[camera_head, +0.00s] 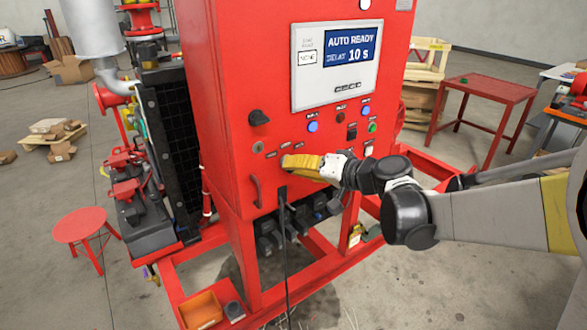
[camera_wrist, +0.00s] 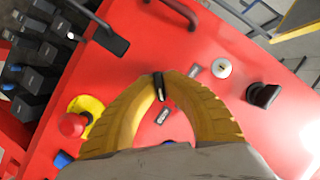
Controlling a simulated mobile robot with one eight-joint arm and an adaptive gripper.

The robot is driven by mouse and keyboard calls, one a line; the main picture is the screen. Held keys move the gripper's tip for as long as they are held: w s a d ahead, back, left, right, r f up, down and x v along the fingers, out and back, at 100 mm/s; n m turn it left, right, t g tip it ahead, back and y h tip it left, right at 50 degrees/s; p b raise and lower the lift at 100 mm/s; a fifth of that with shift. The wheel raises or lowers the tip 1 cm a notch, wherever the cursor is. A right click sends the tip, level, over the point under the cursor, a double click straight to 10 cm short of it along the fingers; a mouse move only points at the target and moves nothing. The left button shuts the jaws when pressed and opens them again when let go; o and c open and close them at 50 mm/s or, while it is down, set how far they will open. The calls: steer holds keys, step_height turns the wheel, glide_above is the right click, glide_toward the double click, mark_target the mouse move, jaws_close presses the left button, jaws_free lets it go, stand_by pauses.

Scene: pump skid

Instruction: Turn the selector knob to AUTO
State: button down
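The red control panel (camera_head: 235,85) has a screen (camera_head: 350,50) reading "AUTO READY, DELAY 10 S". My gripper (camera_head: 287,162) is at the panel's lower middle, its yellow fingers against the face. In the wrist view, my gripper (camera_wrist: 160,80) has its curved fingers closed at the tips around a narrow black selector knob (camera_wrist: 161,92). The fingers hide most of the knob in the head view. Small label plates (camera_wrist: 193,70) lie around it; their text is too small to read, so I cannot tell which position the knob points to.
A black rotary knob (camera_head: 259,118) and a round silver lock (camera_head: 258,147) sit at the panel's left. A red mushroom button (camera_wrist: 72,125) with yellow collar is near the fingers. A door handle (camera_head: 256,192) and a black hanging lead (camera_head: 284,225) are below.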

steer(key=shift+w+r+m, duration=0.1)
steer(key=shift+m, duration=0.3)
stand_by(0.3)
steer(key=c, duration=1.5)
jaws_free()
steer(key=shift+a, duration=0.1)
steer(key=shift+w+a, duration=0.1)
steer(key=v, duration=1.2)
steer(key=shift+f, duration=0.25)
